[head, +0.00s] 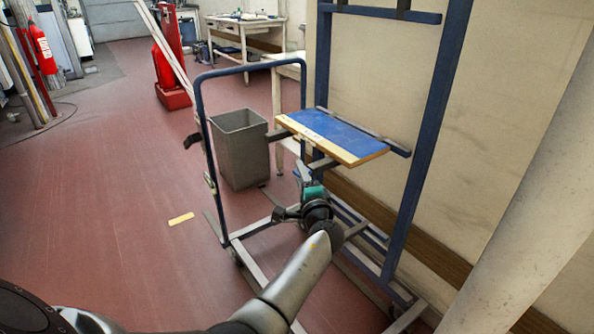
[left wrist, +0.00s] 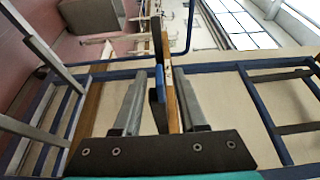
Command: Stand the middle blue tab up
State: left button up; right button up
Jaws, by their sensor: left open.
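The middle blue tab (head: 335,130) is a flat board with a blue top and a yellow-brown edge. It lies roughly level on the blue rack (head: 437,120), sticking out from it. My left gripper (head: 312,168), with a teal band, is just below the board's near edge. It is open. In the left wrist view, the tab (left wrist: 158,85) shows edge-on between the two grey fingers of the left gripper (left wrist: 162,75); I cannot tell whether they touch it. My right gripper is not in view.
A grey bin (head: 240,150) stands behind the rack's blue tubular handle (head: 200,90). A yellow strip (head: 181,219) lies on the red floor. A pale column (head: 530,190) is close at the right. A workbench (head: 243,27) stands far back.

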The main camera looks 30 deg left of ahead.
pick_arm(q)
jog(key=shift+b+x, duration=0.7)
jog(key=shift+x, duration=1.4)
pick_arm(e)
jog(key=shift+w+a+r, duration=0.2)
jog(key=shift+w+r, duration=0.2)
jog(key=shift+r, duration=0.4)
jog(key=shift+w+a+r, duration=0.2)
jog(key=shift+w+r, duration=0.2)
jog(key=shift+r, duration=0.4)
pick_arm(q)
grip_shut()
